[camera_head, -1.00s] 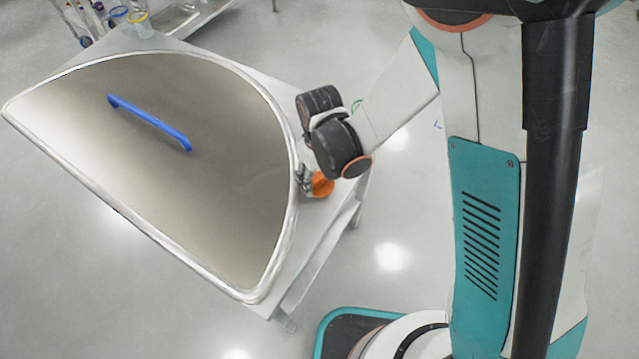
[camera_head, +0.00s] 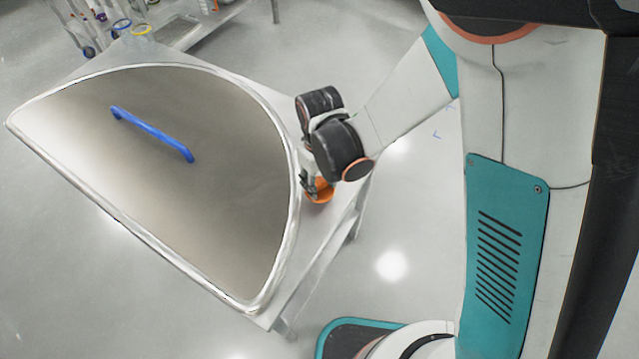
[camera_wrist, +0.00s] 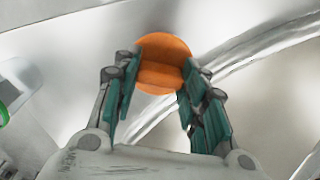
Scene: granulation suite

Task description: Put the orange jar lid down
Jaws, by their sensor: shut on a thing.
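The orange jar lid (camera_head: 320,191) is held at the end of my gripper (camera_head: 312,186), over the right edge of the table in the head view. In the wrist view the round lid (camera_wrist: 163,62) sits between the fingertips of my gripper (camera_wrist: 163,74). The fingers are closed on its sides.
A large metal, fan-shaped cover (camera_head: 190,200) with a blue handle (camera_head: 152,134) takes up most of the table (camera_head: 270,312). Only a narrow strip of table is bare along its right edge. Glass vessels with yellow (camera_head: 141,29) and blue rims stand at the back left.

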